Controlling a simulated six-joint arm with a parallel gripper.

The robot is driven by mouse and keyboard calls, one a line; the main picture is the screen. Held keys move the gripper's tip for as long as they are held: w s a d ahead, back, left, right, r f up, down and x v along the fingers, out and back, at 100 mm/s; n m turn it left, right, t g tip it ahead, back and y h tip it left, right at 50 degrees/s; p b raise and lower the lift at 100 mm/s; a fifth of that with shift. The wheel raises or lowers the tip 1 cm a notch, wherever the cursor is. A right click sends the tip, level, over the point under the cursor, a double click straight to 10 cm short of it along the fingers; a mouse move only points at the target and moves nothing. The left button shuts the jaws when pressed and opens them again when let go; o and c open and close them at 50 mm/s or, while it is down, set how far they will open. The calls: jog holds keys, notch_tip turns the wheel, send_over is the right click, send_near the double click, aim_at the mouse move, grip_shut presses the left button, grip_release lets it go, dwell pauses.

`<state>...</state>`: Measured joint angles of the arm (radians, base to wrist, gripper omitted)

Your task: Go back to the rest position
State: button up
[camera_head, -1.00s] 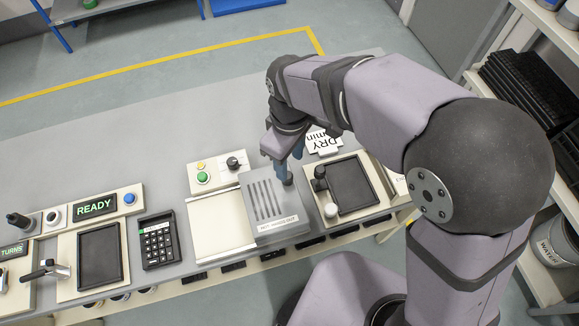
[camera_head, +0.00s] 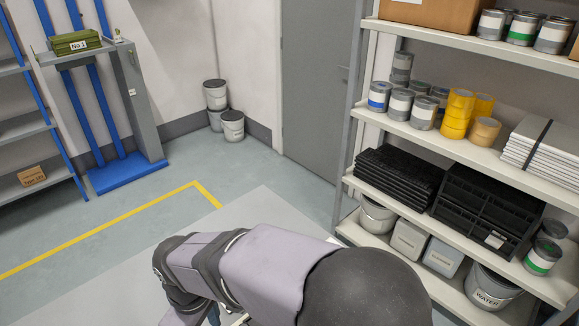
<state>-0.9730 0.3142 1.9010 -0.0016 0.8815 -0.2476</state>
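My arm shows at the bottom middle of the head view, with its grey-violet links and dark joints folded low in the frame. My gripper is not clearly in view; the wrist end of the arm runs off the bottom edge. Only a small blue part shows below the wrist at the bottom edge. The workbench (camera_head: 268,210) shows as a bare grey top behind the arm. The machines and keypad on it are outside this view.
A shelf rack (camera_head: 470,148) with cans, tape rolls, black trays (camera_head: 398,180) and buckets stands at the right. A grey door (camera_head: 315,90) is behind. A blue-railed stand (camera_head: 125,175) and white buckets (camera_head: 232,125) stand at the back left. Yellow-lined floor (camera_head: 110,230) is clear.

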jog(key=s+d+f+m+h, duration=0.1)
jog(key=s+d+f+m, duration=0.1)
jog(key=s+d+f, duration=0.3)
jog(key=w+d+r+m, duration=0.1)
jog(key=d+m, duration=0.5)
jog(key=d, duration=0.8)
jog(key=w+d+r+m, duration=0.1)
jog(key=w+d+m, duration=0.2)
jog(key=d, duration=1.1)
jog(key=m, duration=0.3)
jog(key=shift+w+r+y, duration=0.25)
jog(key=shift+r+y, duration=0.05)
notch_tip(320, 180, down, 20)
jog(key=b, duration=1.9)
jog(key=shift+b, duration=0.4)
